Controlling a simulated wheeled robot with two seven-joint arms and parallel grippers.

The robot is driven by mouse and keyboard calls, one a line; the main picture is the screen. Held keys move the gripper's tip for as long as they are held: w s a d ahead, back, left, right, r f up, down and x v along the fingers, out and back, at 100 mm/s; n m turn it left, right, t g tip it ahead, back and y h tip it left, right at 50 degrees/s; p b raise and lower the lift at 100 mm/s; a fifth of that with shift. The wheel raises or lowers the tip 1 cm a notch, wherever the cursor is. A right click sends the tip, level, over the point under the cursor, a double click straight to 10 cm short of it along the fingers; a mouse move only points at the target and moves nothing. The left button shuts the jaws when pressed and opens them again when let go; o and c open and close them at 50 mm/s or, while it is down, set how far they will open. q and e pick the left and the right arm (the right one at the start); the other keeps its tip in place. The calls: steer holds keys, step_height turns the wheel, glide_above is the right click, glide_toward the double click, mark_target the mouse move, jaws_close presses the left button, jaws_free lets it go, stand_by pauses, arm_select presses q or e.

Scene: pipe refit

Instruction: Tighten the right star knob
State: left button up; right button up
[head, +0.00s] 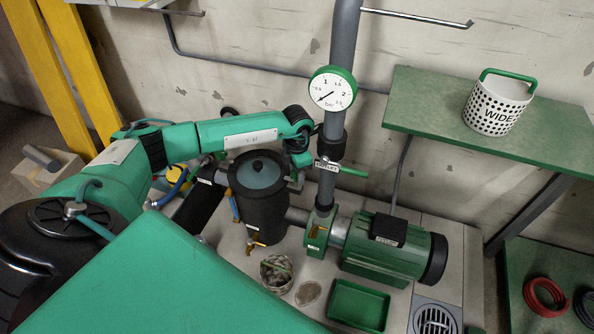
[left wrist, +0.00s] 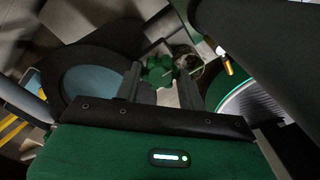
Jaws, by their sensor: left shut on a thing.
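My left gripper (left wrist: 158,72) is in the left wrist view, its two fingers on either side of a green star knob (left wrist: 160,69), shut on it. The knob sits beside the round lid (left wrist: 88,82) of the black filter pot. In the head view the pot (head: 262,210) stands left of the pump, with its dark lid on top. My left forearm reaches behind the pot's lid toward the upright pipe. There the fingertips and the knob are hidden or too small to tell. My right gripper is not in view.
The upright grey pipe (head: 343,40) carries a gauge (head: 332,88) and a green-handled valve (head: 345,168) close to my left wrist. The green pump motor (head: 385,250), a basket of debris (head: 277,273) and a green tray (head: 358,304) are nearby. A shelf (head: 430,125) holds a perforated bucket (head: 497,104).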

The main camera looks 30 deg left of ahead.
arm_select(q)
steer(key=o, duration=0.8)
steer(key=shift+c, duration=0.2)
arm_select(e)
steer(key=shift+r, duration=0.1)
arm_select(q)
steer(key=shift+r, duration=0.1)
step_height(320, 180, up, 14)
steer(key=p, duration=0.1)
steer(key=shift+p, duration=0.3)
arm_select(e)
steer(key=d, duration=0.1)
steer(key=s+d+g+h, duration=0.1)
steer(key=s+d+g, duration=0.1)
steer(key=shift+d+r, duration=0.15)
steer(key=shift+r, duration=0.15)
arm_select(q)
steer(key=shift+f, duration=0.2)
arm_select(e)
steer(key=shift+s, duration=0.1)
